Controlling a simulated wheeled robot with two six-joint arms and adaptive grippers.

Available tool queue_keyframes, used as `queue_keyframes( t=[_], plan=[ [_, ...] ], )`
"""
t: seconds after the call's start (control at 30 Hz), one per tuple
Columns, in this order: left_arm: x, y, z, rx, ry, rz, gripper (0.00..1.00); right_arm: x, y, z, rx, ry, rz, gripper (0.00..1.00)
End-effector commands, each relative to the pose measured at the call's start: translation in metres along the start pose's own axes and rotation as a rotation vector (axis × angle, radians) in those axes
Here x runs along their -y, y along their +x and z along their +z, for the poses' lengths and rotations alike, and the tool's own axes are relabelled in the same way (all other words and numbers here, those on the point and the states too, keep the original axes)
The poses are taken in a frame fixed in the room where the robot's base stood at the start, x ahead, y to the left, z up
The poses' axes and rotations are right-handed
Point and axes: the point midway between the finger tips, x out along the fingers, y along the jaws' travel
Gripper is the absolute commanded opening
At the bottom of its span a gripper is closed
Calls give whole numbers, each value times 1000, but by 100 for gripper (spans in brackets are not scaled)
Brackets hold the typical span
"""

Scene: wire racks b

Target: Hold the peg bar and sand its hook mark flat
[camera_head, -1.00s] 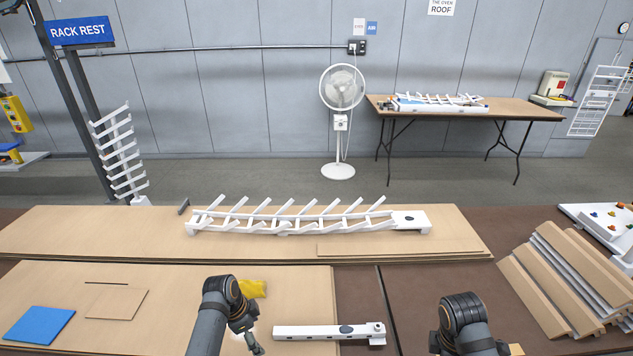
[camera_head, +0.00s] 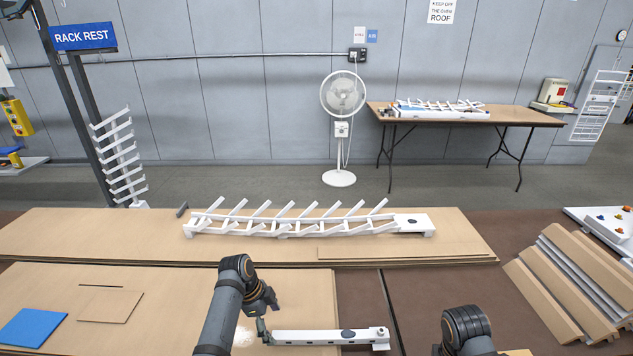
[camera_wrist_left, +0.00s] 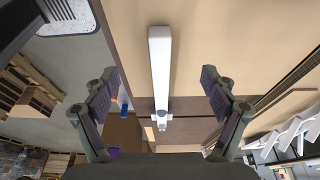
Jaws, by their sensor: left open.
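The white peg bar (camera_head: 315,337) lies flat on the near workbench, with a dark round spot and a small raised block towards its right end. My left gripper (camera_head: 263,328) is at the bar's left end. In the left wrist view its two fingers are open wide, with the peg bar (camera_wrist_left: 160,60) in the gap between them and no finger touching it. My right arm (camera_head: 465,329) shows at the bottom right, but its gripper is out of view. I cannot make out the hook mark or a sanding tool.
A long white rack (camera_head: 290,220) with slanted pegs lies on the board behind. A blue pad (camera_head: 32,327) and a thin brown square (camera_head: 110,305) lie at left. Stacked planks (camera_head: 570,285) stand at right. The brown bench right of the bar is partly clear.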

Motion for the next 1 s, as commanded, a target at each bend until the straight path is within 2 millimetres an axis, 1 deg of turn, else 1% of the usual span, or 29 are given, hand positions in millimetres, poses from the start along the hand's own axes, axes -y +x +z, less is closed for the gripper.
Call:
queue_keyframes(
  t=[0.03,0.2,0.3,0.53,1.0],
  plan=[
    [0,13,1,0,0,2,85,0,7,-1,0,0,1,0],
    [0,34,0,-1,0,0,85,0,15,-2,0,0,1,0],
    [0,38,0,-1,1,0,85,0,16,-2,0,0,1,0],
    [0,38,0,0,0,0,85,0,15,-2,0,0,1,0],
    [0,38,0,0,0,0,21,0,15,-2,0,0,1,0]
  ],
)
